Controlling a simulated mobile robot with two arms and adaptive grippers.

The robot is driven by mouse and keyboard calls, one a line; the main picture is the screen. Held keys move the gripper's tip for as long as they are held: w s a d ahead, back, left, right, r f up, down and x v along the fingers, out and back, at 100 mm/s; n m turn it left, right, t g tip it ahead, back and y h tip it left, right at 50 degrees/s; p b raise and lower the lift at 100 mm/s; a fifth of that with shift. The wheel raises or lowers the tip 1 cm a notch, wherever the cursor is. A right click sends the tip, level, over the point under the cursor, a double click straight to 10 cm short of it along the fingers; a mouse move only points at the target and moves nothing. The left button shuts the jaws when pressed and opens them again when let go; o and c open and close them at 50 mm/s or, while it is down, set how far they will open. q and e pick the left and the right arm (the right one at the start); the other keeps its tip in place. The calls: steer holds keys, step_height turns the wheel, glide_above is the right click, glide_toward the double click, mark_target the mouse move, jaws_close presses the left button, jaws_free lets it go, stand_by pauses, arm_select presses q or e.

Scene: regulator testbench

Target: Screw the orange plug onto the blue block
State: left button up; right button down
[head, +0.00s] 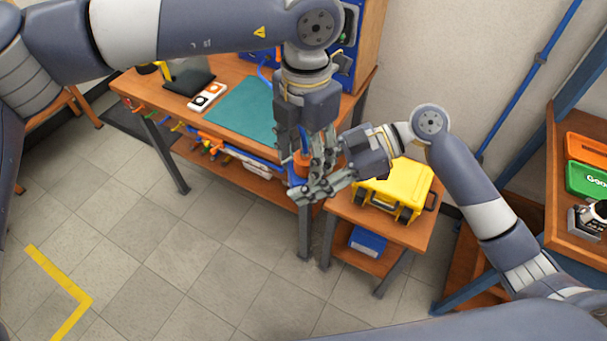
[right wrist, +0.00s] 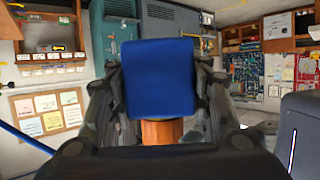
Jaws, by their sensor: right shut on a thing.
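The orange plug (head: 301,163) shows in the head view just below my left gripper (head: 305,150), which points down from above. The left fingers are close around the plug, but I cannot tell whether they grip it. My right gripper (head: 318,180) reaches in from the right and is shut on the blue block (head: 295,179), just under the plug. In the right wrist view the blue block (right wrist: 160,78) fills the middle between my right fingers, with the orange plug (right wrist: 162,131) against its lower edge. The plug and block look touching and lined up; the fingers hide the joint.
A workbench (head: 235,75) with a teal mat (head: 240,108) stands behind the grippers. A yellow case (head: 398,188) sits on a small side table (head: 415,232) close to my right gripper. Wooden shelves (head: 560,190) stand at the far right. The tiled floor at left is open.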

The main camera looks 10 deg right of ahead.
arm_select(q)
steer(key=shift+r, duration=2.3)
steer(key=shift+c, duration=0.3)
steer(key=shift+r+n, duration=0.25)
steer(key=shift+n, duration=0.05)
step_height(320, 180, up, 3)
steer(key=n, duration=0.2)
steer(key=shift+n, duration=0.4)
